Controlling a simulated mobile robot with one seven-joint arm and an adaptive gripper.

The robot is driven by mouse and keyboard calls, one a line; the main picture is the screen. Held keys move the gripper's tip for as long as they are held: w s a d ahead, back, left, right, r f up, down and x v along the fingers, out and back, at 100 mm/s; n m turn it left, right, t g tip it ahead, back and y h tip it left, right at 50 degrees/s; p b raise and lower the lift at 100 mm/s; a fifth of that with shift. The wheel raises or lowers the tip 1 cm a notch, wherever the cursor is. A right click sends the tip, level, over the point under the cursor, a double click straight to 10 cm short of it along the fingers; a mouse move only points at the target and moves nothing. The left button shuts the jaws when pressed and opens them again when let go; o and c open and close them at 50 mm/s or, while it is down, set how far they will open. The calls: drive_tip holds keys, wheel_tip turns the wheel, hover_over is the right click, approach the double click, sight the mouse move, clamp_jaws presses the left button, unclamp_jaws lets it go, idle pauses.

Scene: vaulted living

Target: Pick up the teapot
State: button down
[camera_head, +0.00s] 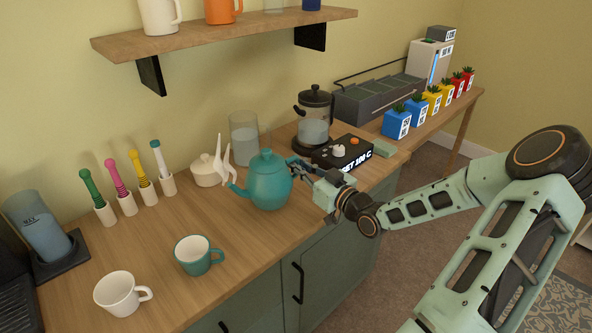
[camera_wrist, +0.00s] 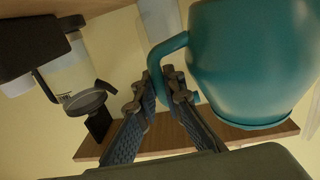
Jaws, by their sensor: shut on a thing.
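The teal teapot (camera_head: 267,181) is upright over the wooden counter, left of my gripper (camera_head: 296,165) in the head view. Its spout points left and its handle is toward my gripper. In the wrist view the teapot (camera_wrist: 245,65) fills the upper right. My gripper (camera_wrist: 165,90) is shut on the teapot's handle (camera_wrist: 158,62), with a finger on each side. Whether the teapot's base touches the counter I cannot tell.
A black hotplate box (camera_head: 342,153) and a French press (camera_head: 314,118) stand right of and behind the teapot. A white lidded pot (camera_head: 206,174) and a glass (camera_head: 244,137) are close by. A teal mug (camera_head: 198,256) and a white mug (camera_head: 119,294) stand in front left.

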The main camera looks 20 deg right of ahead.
drive_tip(key=s+a+r+p, duration=0.2)
drive_tip(key=s+r, duration=0.6)
drive_tip(key=s, duration=0.4)
drive_tip(key=shift+s+a+r, duration=0.25)
drive_tip(key=shift+a+r, duration=0.15)
drive_tip(key=shift+a, duration=0.05)
idle(0.3)
